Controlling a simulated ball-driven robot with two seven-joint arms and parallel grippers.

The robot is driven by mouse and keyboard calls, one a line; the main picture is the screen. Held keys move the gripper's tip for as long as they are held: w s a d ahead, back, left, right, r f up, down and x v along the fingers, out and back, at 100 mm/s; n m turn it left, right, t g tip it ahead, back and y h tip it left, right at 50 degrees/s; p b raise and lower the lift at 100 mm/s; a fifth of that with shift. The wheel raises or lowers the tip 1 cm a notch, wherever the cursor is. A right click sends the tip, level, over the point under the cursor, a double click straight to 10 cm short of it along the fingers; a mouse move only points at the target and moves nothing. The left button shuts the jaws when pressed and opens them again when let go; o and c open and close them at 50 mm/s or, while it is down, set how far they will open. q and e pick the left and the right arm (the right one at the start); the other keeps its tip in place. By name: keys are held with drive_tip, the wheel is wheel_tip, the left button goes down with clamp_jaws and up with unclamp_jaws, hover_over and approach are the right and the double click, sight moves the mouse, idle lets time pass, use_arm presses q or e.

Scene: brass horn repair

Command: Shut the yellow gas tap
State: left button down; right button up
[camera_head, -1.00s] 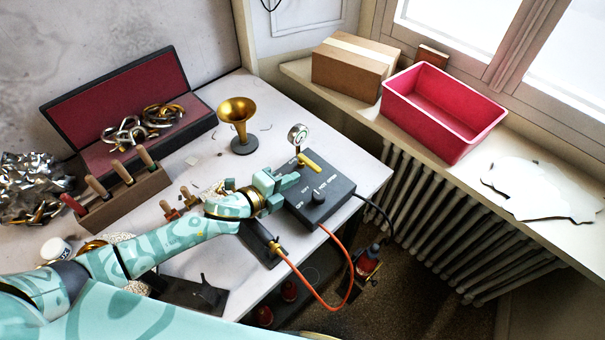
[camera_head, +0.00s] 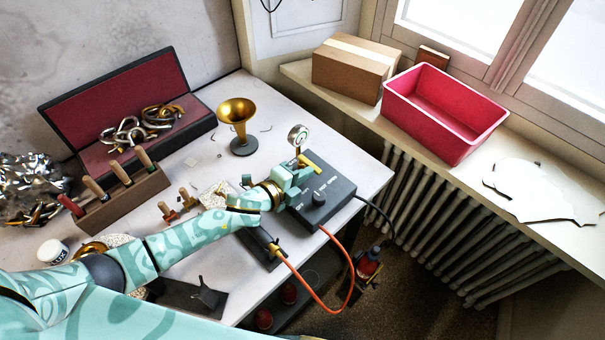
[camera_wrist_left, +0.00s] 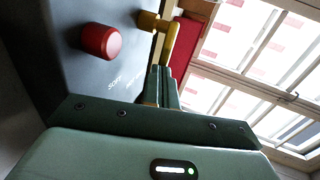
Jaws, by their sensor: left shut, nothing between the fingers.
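The yellow gas tap (camera_head: 311,164) sits at the back edge of the dark control box (camera_head: 334,208), below a round gauge (camera_head: 298,135). In the left wrist view its yellow lever (camera_wrist_left: 169,39) lies just beyond my fingertips. My left gripper (camera_head: 301,176) is shut and empty, at the tap's near left side, over the box's back left corner. The shut fingers also show in the left wrist view (camera_wrist_left: 161,82). I cannot tell whether they touch the lever. The fingers hide part of the tap's lower end. My right gripper is not in view.
An orange hose (camera_head: 318,296) hangs off the table's front. A brass horn bell (camera_head: 238,119) stands behind my gripper. A pink bin (camera_head: 443,120) is on the sill.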

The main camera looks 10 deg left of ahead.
sight(318, 171)
use_arm(q)
drive_tip(key=shift+d+n+y, duration=0.25)
drive_tip(key=shift+n+y, duration=0.15)
drive_tip(key=shift+y, duration=0.1)
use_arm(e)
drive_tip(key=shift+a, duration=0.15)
use_arm(q)
drive_tip(key=shift+d+t, duration=0.1)
drive_tip(key=shift+t, duration=0.2)
drive_tip(key=shift+w+d+p, duration=0.35)
drive_tip(key=shift+w+d, duration=0.3)
drive_tip(key=shift+d, duration=0.25)
drive_tip(key=shift+w+d, duration=0.3)
drive_tip(key=shift+w, duration=0.1)
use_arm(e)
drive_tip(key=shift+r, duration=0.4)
use_arm(q)
drive_tip(key=shift+w, duration=0.1)
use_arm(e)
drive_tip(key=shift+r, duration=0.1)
